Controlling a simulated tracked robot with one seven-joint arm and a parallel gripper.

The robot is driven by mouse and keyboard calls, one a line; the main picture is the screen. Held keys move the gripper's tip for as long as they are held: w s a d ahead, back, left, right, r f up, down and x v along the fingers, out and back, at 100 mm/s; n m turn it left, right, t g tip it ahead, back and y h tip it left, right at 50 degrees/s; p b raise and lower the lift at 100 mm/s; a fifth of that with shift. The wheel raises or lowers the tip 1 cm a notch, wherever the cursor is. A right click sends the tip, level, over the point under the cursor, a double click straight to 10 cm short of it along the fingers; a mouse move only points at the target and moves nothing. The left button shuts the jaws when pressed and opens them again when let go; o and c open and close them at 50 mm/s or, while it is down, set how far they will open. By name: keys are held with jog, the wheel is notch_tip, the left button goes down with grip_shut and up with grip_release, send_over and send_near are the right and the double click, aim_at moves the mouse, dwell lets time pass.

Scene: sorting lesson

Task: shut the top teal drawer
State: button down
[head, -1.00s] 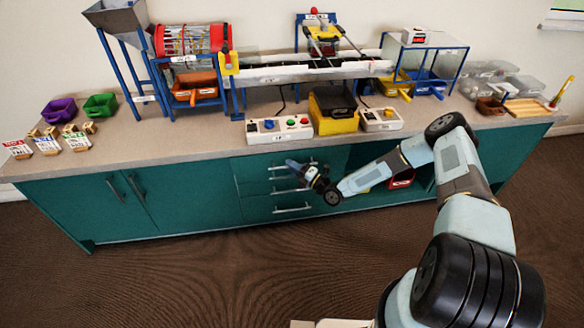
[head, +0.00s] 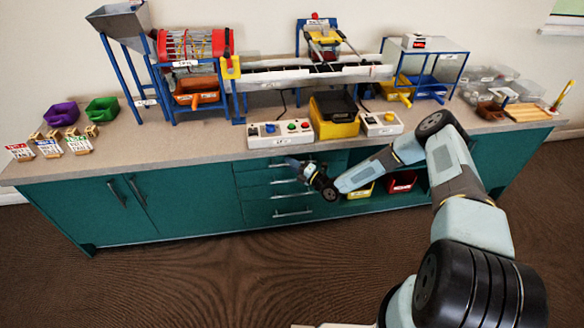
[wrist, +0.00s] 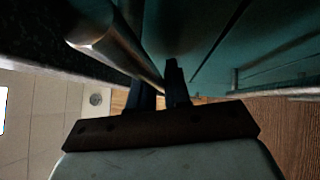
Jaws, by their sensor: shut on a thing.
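The top teal drawer (head: 251,166) is the uppermost of the drawer fronts under the bench top. Its handle (head: 276,166) is a thin metal bar, partly covered by my gripper (head: 291,162). My gripper is at the drawer's front, shut on the handle. In the wrist view, the metal handle bar (wrist: 115,45) runs down to the dark fingers of my gripper (wrist: 160,88), with teal panels beside it. I cannot tell from the head view how far the drawer stands out.
Lower drawers (head: 256,210) with bar handles are below. Right of them is an open shelf with a yellow bin (head: 360,191) and a red bin (head: 402,183). The bench top (head: 190,140) overhangs the drawers and carries control boxes and sorting machines. The brown floor in front is clear.

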jog(key=shift+w+f, duration=0.1)
jog(key=shift+w, duration=0.1)
jog(key=c, duration=1.2)
grip_release()
jog(key=v, duration=1.4)
jog(key=shift+a+f, duration=0.1)
